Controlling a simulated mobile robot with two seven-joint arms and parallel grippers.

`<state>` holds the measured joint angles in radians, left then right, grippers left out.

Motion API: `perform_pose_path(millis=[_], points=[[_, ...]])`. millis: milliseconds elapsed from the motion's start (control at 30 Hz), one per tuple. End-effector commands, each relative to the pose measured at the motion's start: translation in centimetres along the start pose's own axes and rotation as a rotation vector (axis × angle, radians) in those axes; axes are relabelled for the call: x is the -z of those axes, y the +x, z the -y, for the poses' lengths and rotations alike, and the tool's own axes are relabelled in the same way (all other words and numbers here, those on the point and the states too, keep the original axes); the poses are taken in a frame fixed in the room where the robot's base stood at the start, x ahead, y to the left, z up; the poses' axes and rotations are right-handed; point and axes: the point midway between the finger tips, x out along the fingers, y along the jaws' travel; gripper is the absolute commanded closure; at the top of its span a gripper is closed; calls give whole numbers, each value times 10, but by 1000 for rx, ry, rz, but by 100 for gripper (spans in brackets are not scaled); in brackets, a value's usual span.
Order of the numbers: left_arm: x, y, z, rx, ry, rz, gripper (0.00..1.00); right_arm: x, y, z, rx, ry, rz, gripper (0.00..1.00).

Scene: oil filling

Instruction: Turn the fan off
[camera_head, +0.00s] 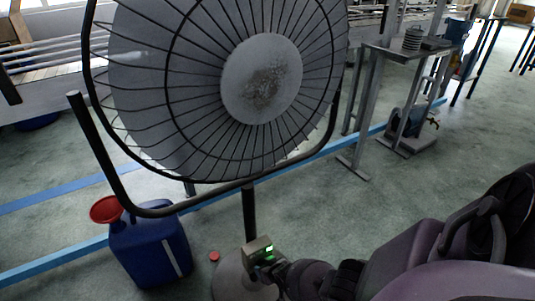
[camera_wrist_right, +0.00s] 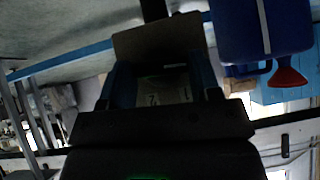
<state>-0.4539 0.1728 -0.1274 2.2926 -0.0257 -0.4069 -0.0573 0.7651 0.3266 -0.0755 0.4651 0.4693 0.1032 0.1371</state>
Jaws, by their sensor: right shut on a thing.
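The large round fan (camera_head: 262,78) in a wire cage fills the upper left of the head view. Its post (camera_head: 249,210) stands on a round base (camera_head: 232,280). A small switch box (camera_head: 257,247) sits low on the post; it also shows in the right wrist view (camera_wrist_right: 160,38), dark and with the marks 1 and 2 between the fingers. My right gripper (camera_head: 270,266) is at this box, and its two fingers (camera_wrist_right: 162,85) are closed around a part there. The fingers partly hide the switch, so its setting is unclear. My left gripper is out of view.
A blue jerry can (camera_head: 150,250) with a red funnel (camera_head: 106,210) stands left of the fan base, and a red cap (camera_head: 214,256) lies between them. A metal table (camera_head: 408,50) stands behind at right.

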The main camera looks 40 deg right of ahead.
Motion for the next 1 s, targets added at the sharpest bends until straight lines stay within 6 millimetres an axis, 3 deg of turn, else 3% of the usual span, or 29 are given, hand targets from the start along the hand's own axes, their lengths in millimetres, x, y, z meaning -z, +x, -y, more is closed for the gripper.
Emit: perform_pose_path(millis=[1000], points=[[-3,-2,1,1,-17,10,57,2,0,0,-80,-78,-3,66]])
